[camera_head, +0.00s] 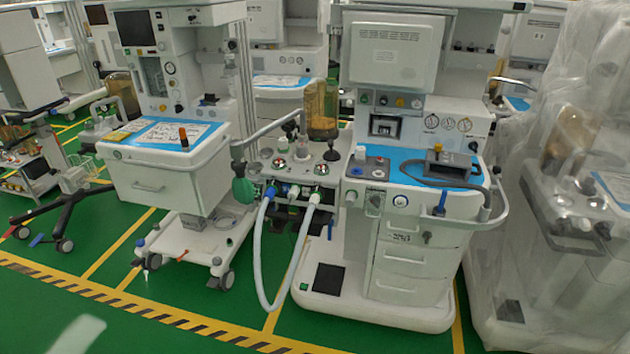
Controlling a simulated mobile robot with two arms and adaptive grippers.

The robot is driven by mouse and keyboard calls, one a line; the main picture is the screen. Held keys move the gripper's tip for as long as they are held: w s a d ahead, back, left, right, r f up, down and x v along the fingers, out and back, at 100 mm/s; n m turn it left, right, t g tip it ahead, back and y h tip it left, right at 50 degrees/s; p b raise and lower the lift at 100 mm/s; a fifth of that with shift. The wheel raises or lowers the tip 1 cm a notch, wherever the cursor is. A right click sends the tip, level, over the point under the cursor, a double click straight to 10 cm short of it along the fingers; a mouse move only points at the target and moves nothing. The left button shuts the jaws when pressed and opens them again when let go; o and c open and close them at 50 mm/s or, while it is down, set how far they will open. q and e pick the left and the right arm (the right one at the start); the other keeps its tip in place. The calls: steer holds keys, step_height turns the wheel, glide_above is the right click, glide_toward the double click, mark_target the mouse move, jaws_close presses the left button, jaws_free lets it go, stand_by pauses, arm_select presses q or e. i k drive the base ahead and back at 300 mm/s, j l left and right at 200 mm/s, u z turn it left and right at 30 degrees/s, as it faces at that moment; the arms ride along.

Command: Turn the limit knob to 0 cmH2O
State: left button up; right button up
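The nearest anaesthesia cart (405,230) stands right of centre with its front towards me. Its breathing unit (305,170) juts out on the left, with round gauges, a bellows jar and hose ports. A white knob (360,152) stands upright at the left end of the blue worktop. Another small pale knob (302,145) is on top of the breathing unit. I cannot tell which of these is the limit knob, and no cmH2O scale is readable at this distance. Neither of my grippers is in view.
A pale hose (263,290) loops down in front of the cart. A second cart (165,175) stands to the left. A plastic-wrapped cart (570,200) stands close on the right. The green floor before the yellow-black stripe (150,312) is open.

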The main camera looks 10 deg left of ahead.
mark_target(301, 148)
steer(key=i+j, duration=0.1)
steer(key=i, duration=0.45)
steer(key=i+j+z, duration=0.15)
steer(key=i, duration=0.45)
